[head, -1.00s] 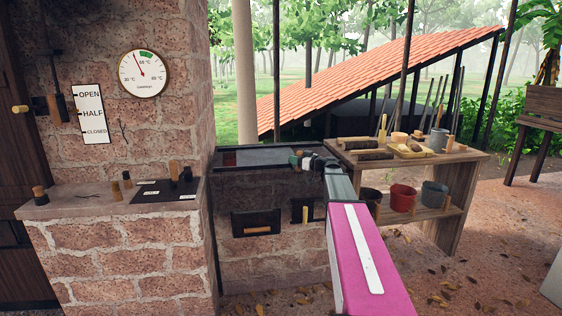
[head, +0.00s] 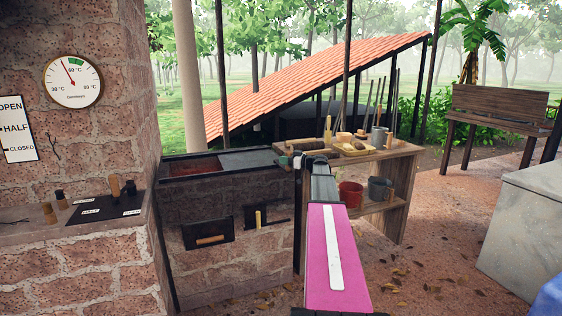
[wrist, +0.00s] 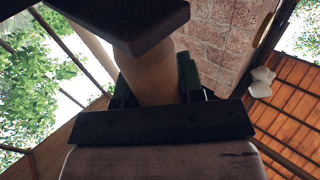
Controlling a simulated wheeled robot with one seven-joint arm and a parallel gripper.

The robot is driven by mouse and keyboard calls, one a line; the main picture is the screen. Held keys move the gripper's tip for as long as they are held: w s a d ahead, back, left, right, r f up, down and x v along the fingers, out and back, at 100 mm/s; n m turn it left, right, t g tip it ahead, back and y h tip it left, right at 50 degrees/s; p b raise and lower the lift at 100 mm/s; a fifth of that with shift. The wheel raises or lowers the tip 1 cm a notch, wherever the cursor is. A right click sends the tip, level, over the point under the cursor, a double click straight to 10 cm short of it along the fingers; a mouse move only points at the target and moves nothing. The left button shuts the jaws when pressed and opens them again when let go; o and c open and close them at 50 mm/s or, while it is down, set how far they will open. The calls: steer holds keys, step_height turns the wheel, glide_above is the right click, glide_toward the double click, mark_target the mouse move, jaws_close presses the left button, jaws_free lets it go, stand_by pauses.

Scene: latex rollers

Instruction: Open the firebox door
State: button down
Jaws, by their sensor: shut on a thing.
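The brick stove holds two dark doors low on its front. The left door (head: 207,234) has a horizontal wooden handle; the right door (head: 267,214) has an upright yellowish handle. I cannot tell for certain which is the firebox door. Both look closed. My gripper (head: 308,158) is at the end of my pink arm, right of the stove top and above the doors, apart from both. In the wrist view, my gripper (wrist: 155,90) is shut on a tan rounded piece (wrist: 147,72) between its green-edged fingers. A dark block lies against its far end.
A stone counter (head: 20,238) with several small knobs stands left of the stove. A wooden table (head: 392,212) with tools and pots stands behind my arm on the right. A pale stone block (head: 525,235) stands at the right.

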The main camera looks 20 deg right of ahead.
steer(key=c, duration=0.8)
jaws_free()
steer(key=shift+o, duration=0.2)
steer(key=v, duration=1.1)
